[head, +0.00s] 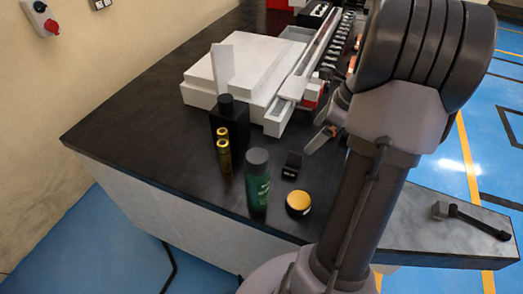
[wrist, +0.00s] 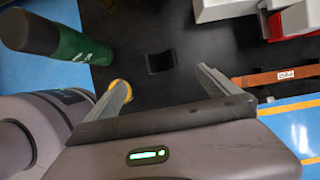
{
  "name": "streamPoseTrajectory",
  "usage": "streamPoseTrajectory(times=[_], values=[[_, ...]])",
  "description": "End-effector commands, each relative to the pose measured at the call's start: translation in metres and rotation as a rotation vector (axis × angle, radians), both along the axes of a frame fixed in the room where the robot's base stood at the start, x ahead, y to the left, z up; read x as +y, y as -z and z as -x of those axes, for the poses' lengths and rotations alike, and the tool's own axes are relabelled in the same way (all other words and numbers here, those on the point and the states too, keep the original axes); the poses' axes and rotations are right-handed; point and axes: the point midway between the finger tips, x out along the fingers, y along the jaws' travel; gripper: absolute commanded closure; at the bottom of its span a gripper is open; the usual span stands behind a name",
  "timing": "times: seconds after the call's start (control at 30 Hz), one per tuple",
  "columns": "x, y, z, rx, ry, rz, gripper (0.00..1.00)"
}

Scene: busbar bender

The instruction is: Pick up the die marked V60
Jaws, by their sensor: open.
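A small black block (head: 292,164) with a notched top stands on the dark bench top; it may be the V60 die, but I cannot read any marking on it. It also shows in the wrist view (wrist: 160,62), dark against the dark bench, ahead of and between my fingers. My gripper (wrist: 163,77) is open and empty, with its two grey fingers spread on either side of the block in the picture. In the head view my gripper (head: 319,137) hangs just right of the block and above the bench, partly hidden by my arm.
A green bottle (head: 257,182) and a yellow-topped round tin (head: 298,203) stand close to the block. A black bottle (head: 230,124) and brass cylinders (head: 223,152) stand to the left. The white machine (head: 250,65) is behind. A copper-coloured bar (wrist: 276,77) lies to the right. The bench's left part is clear.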

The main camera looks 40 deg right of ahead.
Motion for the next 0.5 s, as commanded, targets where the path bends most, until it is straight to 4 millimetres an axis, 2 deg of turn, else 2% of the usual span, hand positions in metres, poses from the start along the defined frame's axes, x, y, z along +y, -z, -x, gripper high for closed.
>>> streamPoseTrajectory(times=[0.1, 0.3, 0.4, 0.5], values=[[0.008, 0.036, -0.01, 0.003, -0.005, -0.003, 0.0], [0.019, 0.089, -0.029, 0.002, -0.005, -0.001, 0.0], [0.022, 0.103, -0.035, 0.001, -0.007, 0.0, 0.0], [0.023, 0.109, -0.038, 0.001, -0.005, 0.001, 0.0]])
